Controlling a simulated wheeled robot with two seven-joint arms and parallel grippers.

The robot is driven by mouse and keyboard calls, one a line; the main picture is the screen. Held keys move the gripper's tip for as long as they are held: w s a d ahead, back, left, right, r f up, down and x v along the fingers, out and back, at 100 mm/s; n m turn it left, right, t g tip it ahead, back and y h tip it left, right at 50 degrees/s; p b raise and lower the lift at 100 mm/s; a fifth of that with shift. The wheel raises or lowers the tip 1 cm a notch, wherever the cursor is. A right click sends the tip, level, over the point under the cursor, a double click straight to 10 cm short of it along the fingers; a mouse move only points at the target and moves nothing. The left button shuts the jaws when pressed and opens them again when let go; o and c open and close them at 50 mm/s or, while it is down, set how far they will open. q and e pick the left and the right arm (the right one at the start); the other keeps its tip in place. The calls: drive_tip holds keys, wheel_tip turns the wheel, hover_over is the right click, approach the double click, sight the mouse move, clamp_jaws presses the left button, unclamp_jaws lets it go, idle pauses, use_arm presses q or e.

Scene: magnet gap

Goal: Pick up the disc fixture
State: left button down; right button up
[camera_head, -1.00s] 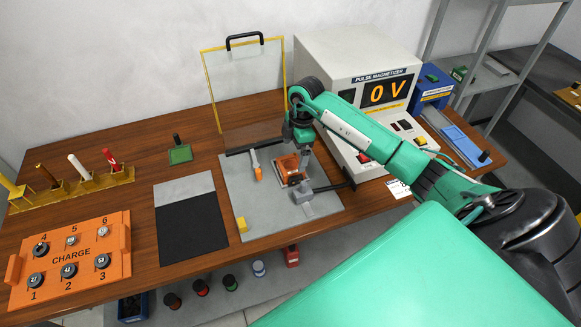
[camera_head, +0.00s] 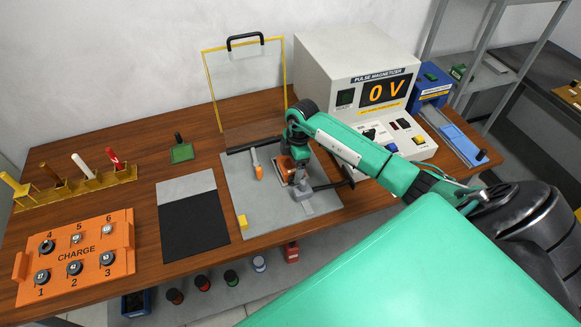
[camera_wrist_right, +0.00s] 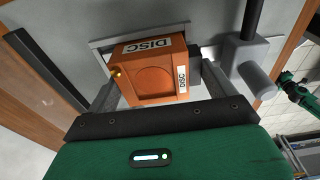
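The disc fixture (camera_wrist_right: 150,75) is an orange block with white DISC labels, a round recess and a small brass knob. In the head view the disc fixture (camera_head: 285,167) sits on the grey plate (camera_head: 262,208), partly hidden by my right gripper. My right gripper (camera_head: 299,167) points down at the fixture. In the right wrist view its grey fingers (camera_wrist_right: 155,92) are spread, one on each side of the block. They look open, and I cannot tell whether they touch it. My left gripper is not in view.
A grey clamp-like part (camera_wrist_right: 246,65) stands close beside the fixture. The pulse magnetizer (camera_head: 330,65) reads 0 V behind my arm. A clear yellow-framed guard (camera_head: 243,85) stands at the back. A black mat (camera_head: 193,225) and an orange CHARGE rack (camera_head: 75,258) lie left.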

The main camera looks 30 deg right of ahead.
drive_tip(key=c, duration=0.3)
drive_tip(key=shift+r, duration=0.1)
